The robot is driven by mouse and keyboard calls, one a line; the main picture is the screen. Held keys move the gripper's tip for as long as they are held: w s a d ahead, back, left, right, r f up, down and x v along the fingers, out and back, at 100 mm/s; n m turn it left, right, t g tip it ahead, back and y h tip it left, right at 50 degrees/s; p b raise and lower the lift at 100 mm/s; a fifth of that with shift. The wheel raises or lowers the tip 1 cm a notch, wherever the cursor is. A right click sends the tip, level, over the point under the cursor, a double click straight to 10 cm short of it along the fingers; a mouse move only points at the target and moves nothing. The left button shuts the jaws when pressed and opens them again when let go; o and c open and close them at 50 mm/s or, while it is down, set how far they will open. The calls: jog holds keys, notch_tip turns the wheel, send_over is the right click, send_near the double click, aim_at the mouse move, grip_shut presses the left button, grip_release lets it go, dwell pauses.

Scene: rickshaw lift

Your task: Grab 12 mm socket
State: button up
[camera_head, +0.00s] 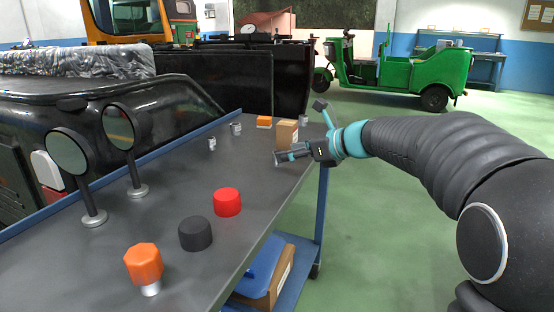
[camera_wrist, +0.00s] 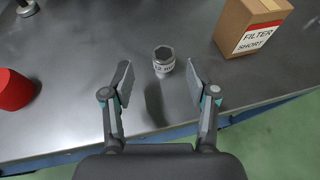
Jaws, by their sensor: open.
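The socket marked "12 mm" (camera_wrist: 163,60) stands upright on the grey table, its opening facing up, in the upper middle of the wrist view. My gripper (camera_wrist: 160,80) is open, with one finger to each side of the socket in the picture. The fingertips are nearer the camera than the socket, and neither appears to touch it. In the head view my gripper (camera_head: 281,156) is low over the table's right edge. I cannot make out this socket there; the gripper seems to hide it.
A cardboard filter box (camera_wrist: 252,27) stands close to the right of the socket. A red cap (camera_wrist: 14,89) is at left. Two small metal sockets (camera_head: 212,143) (camera_head: 236,128) stand farther back.

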jog(key=x, duration=0.5)
jog(key=shift+w, duration=0.2)
grip_shut()
